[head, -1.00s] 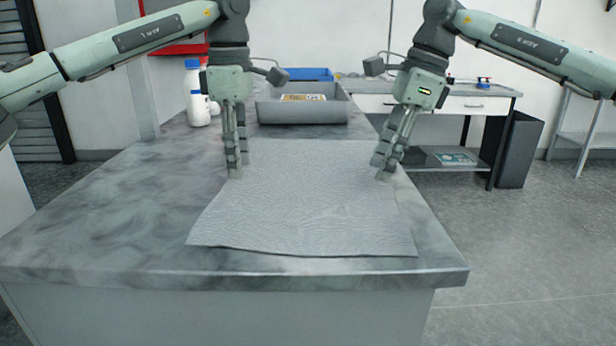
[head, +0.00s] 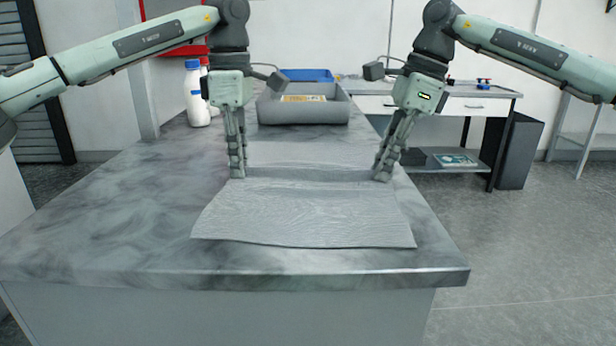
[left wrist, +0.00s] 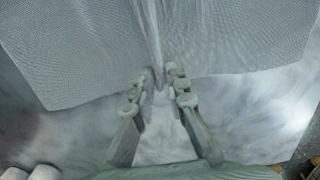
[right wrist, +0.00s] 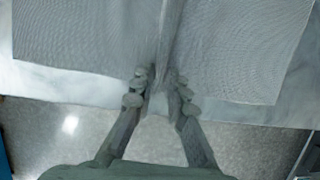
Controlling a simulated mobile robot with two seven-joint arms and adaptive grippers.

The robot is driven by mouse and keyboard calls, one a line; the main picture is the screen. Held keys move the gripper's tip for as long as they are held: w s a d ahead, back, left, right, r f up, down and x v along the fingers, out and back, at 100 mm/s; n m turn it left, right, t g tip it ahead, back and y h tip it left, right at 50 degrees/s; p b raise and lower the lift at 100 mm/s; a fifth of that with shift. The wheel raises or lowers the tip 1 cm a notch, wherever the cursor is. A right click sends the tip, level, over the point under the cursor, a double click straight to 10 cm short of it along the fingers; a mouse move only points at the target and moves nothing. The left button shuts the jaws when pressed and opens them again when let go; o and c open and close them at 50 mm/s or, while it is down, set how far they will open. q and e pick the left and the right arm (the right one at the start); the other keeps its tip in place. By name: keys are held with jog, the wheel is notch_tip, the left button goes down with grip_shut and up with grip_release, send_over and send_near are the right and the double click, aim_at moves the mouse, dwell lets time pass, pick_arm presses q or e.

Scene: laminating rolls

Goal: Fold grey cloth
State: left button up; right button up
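The grey cloth (head: 305,215) lies on the marbled table, spread towards its front end. A raised ridge runs across it between my two grippers. My left gripper (head: 237,175) points down at the cloth's left edge, and my right gripper (head: 382,177) at its right edge. In the left wrist view, the fingertips (left wrist: 162,78) pinch a narrow upright fold of the cloth (left wrist: 80,60). In the right wrist view, the fingertips (right wrist: 158,82) pinch the same kind of fold in the cloth (right wrist: 80,45).
A grey tray (head: 300,111) with a yellowish item stands behind the cloth, with a blue bin (head: 308,75) beyond. White bottles (head: 196,95) stand at the back left. The marbled table (head: 100,220) is clear left of the cloth.

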pick_arm(q)
jog(key=shift+f, duration=0.1)
grip_shut()
pick_arm(e)
jog(key=shift+f, duration=0.2)
grip_shut()
jog(key=shift+f, duration=0.1)
dwell(0.6)
